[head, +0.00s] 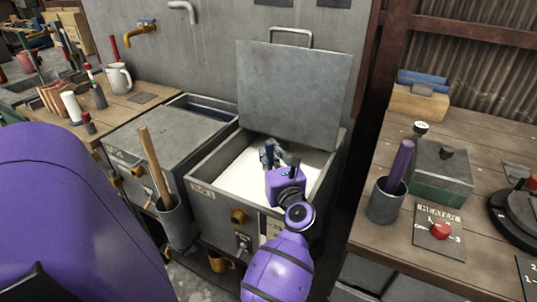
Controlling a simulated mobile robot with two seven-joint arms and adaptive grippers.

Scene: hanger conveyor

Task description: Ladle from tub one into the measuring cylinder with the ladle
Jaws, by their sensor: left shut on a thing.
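The open tub (205,205) at centre holds a white content; its front label is small and seems to read tub 1. My left gripper (272,152) is over the white surface, inside the tub's rim, with its fingers pointing away from me. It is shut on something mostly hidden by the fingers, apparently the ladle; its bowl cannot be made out. I cannot clearly pick out the measuring cylinder. My right gripper is not in view.
The tub's lid (293,95) stands raised behind it. A closed tub (150,135) is to the left. A grey holder with a wooden handle (152,160) hangs in front. The right bench has a grey cup (385,206), a green box (440,180) and a heater switch (439,231).

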